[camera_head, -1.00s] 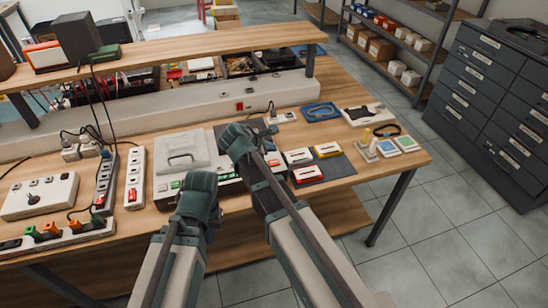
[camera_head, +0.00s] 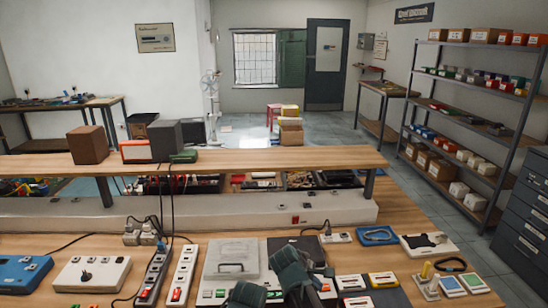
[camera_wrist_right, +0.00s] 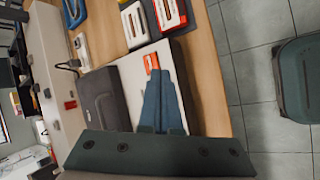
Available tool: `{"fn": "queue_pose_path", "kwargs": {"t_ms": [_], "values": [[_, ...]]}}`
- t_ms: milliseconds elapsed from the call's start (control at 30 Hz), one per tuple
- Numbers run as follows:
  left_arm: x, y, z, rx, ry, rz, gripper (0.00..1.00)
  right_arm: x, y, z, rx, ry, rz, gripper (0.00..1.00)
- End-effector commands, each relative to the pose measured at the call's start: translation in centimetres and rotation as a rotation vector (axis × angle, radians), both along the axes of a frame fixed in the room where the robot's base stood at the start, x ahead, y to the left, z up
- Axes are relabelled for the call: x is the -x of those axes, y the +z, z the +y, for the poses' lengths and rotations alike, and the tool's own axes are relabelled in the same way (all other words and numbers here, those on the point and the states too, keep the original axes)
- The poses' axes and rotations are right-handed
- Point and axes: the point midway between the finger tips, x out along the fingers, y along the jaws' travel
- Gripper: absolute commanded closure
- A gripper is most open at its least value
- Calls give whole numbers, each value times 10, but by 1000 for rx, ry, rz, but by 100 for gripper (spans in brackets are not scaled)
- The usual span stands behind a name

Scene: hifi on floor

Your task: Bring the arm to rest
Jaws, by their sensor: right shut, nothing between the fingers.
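My right gripper (camera_wrist_right: 165,85) shows in the right wrist view as two blue-grey fingers close together, with nothing between them. They are over a light grey panel with a dark box (camera_wrist_right: 108,100) on the workbench. In the head view my right arm's dark green end (camera_head: 290,272) is at the bottom centre, in front of the dark box (camera_head: 296,246); its fingertips are hidden there. A dark green part of my left arm shows beside it at the bottom edge; the left gripper's fingers do not show.
Power strips (camera_head: 181,272) and a white socket box (camera_head: 92,273) lie left on the bench. A grey case (camera_head: 231,258), a blue tray (camera_head: 376,235) and small framed units (camera_head: 383,280) lie close around the right arm. A raised shelf (camera_head: 270,160) spans behind.

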Motion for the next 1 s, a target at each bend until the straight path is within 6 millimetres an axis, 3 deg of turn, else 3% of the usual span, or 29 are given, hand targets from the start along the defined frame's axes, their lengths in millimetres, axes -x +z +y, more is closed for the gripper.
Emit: {"fn": "queue_pose_path", "kwargs": {"t_ms": [33,200,400,567,1000], "values": [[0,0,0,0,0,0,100,32,-9,12,-91,-93,0,100],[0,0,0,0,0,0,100,111,-31,53,-349,-440,34,100],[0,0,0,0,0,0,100,171,-39,85,-488,-722,100,100],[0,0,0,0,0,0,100,184,-40,93,-514,-799,120,100],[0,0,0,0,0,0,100,183,-40,93,-514,-801,120,100]]}}
